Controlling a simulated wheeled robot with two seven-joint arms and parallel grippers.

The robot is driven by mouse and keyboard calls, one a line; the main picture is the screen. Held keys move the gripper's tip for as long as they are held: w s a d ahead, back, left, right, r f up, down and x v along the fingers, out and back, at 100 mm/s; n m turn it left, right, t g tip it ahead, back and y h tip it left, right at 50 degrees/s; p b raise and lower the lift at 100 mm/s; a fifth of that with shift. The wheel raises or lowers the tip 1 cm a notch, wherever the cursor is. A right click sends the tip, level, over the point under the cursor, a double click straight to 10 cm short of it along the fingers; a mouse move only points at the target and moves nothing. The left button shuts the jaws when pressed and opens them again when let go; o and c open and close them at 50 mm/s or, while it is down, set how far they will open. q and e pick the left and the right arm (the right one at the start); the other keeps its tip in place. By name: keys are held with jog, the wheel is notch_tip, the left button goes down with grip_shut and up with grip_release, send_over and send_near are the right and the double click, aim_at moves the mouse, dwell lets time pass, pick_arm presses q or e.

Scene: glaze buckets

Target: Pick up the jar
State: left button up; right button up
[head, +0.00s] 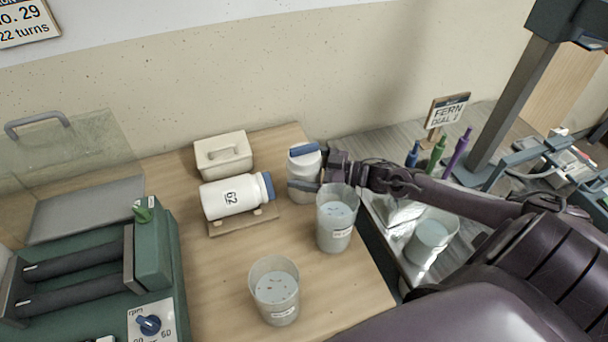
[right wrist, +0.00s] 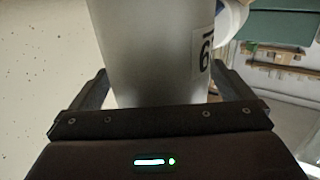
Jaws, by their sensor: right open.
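A white jar (head: 304,166) with a blue lid stands upright on the wooden table. My right gripper (head: 316,178) reaches in from the right, open, with its fingers around the jar's body. In the right wrist view the jar (right wrist: 150,50) fills the space between the open fingers (right wrist: 157,80), and part of a label starting with 6 shows at its right side. A second white jar (head: 232,196), labelled 62 with a blue lid, lies on its side on a wooden cradle (head: 243,220) to the left. My left gripper is out of view.
Two translucent buckets stand close in front, one (head: 336,222) just below my right gripper and one (head: 275,290) nearer the front. A cream caddy (head: 223,153) sits behind the lying jar. A green roller machine (head: 150,262) is at left. A grey bench with bottles is at right.

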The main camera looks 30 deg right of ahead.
jog(key=shift+w+a, duration=0.1)
jog(key=shift+a, duration=0.05)
jog(key=c, duration=1.1)
jog(key=shift+w+r, duration=0.1)
jog(key=shift+r, duration=0.05)
jog(key=shift+c, duration=0.5)
jog(key=shift+r, duration=0.15)
notch_tip(320, 180, up, 26)
jog(key=p, duration=0.9)
